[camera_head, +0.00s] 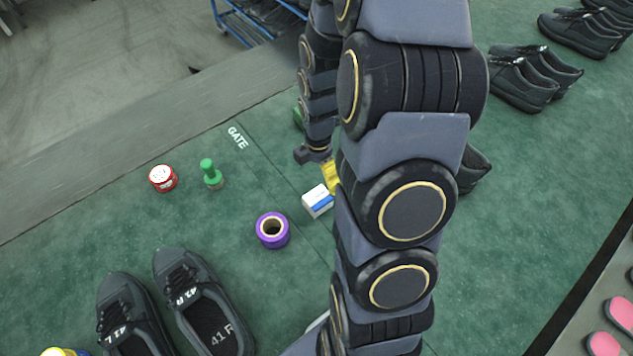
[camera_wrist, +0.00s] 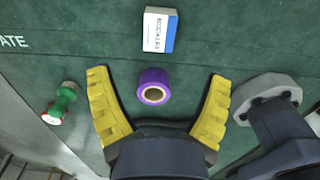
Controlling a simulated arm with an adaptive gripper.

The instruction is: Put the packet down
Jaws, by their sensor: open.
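The packet, a small white box with a blue band (camera_head: 318,201), lies on the green mat just left of my arm in the head view. In the wrist view the packet (camera_wrist: 158,32) lies ahead of my fingertips, with nothing gripping it. My gripper (camera_wrist: 158,75) is open and empty, its two yellow fingers spread wide. In the head view only one yellow finger (camera_head: 330,176) shows, beside the packet; my arm hides the rest.
A purple tape roll (camera_head: 272,230) stands near the packet and appears between my fingers in the wrist view (camera_wrist: 154,87). A green-handled stamp (camera_head: 211,175) and a red tin (camera_head: 163,178) stand further left. Dark shoes (camera_head: 205,305) are at the front. Bare mat surrounds the GATE marking (camera_head: 238,138).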

